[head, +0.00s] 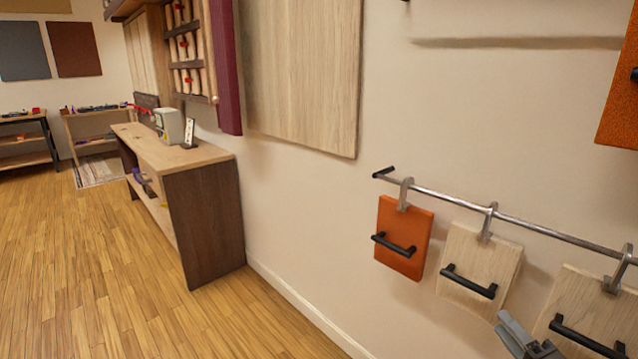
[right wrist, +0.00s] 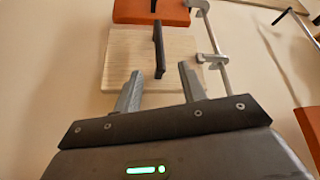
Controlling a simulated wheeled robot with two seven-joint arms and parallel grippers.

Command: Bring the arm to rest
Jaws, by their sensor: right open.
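My right gripper (head: 522,343) shows at the bottom right of the head view, in front of the wall near the hanging boards. In the right wrist view, its two fingers (right wrist: 160,88) are apart with nothing held between them. Beyond the fingertips hangs a pale wooden board (right wrist: 128,58) with a black bar handle (right wrist: 158,48). I cannot tell whether the fingers touch it. My left gripper is not in view.
A metal rail (head: 455,202) on the wall carries hooks with an orange board (head: 405,225) and two pale boards (head: 478,248) (head: 575,297). Another orange panel (head: 618,105) is at upper right. A workbench (head: 207,215) stands left along the wall. The wooden floor (head: 90,270) is clear.

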